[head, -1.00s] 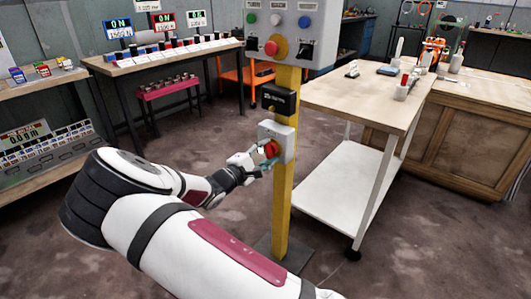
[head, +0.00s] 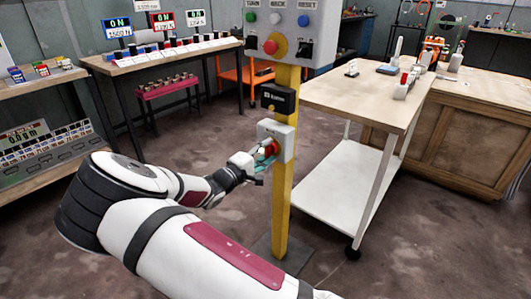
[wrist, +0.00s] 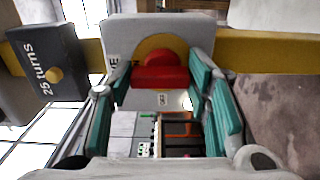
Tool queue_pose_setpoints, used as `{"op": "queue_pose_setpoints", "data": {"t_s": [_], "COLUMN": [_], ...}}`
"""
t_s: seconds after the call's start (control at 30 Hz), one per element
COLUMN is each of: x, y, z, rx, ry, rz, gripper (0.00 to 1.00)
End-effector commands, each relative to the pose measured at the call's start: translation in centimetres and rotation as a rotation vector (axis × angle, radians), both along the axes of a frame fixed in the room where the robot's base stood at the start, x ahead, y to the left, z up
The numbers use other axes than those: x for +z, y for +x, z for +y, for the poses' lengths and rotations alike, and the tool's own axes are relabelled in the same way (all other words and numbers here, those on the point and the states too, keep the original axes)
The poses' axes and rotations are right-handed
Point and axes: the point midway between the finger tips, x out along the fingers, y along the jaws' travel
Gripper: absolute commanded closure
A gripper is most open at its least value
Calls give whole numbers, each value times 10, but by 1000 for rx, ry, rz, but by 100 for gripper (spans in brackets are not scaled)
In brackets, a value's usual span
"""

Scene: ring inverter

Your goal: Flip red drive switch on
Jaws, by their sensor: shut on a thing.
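The red drive switch (head: 270,147) is a red knob on a yellow disc, set in a light grey box on a yellow post. In the wrist view the red knob (wrist: 160,72) sits at the top middle, with a small label below it. My gripper (head: 262,158) is at the box from the left. Its teal finger pads (wrist: 162,92) stand on both sides of the red knob and are shut on it. The right pad's exact contact is hard to see. The lettering on the box is mostly hidden by the left finger.
A black box (head: 278,98) sits on the yellow post (head: 281,205) just above the switch box. A grey control panel (head: 290,30) with several buttons tops the post. A wooden-topped cart (head: 350,98) stands close on the right. Open floor lies to the left.

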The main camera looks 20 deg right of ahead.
Motion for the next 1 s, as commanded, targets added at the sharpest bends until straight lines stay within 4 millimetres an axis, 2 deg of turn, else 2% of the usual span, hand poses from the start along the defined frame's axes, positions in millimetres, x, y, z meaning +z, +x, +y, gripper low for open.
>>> {"op": "queue_pose_setpoints", "data": {"t_s": [0.17, 0.2, 0.27, 0.67, 0.83, 1.0], "x": [-2, -2, -2, -1, -1, -1], "y": [-1, -1, -1, -3, -18, -38], "z": [-1, -1, -1, 4, 25, 54], "rx": [-3, -3, -3, 0, 2, 3], "ry": [3, 3, 3, 2, 4, 2], "rz": [1, 1, 1, 0, 2, 2], "gripper": [83, 46, 35, 35, 35, 35]}}
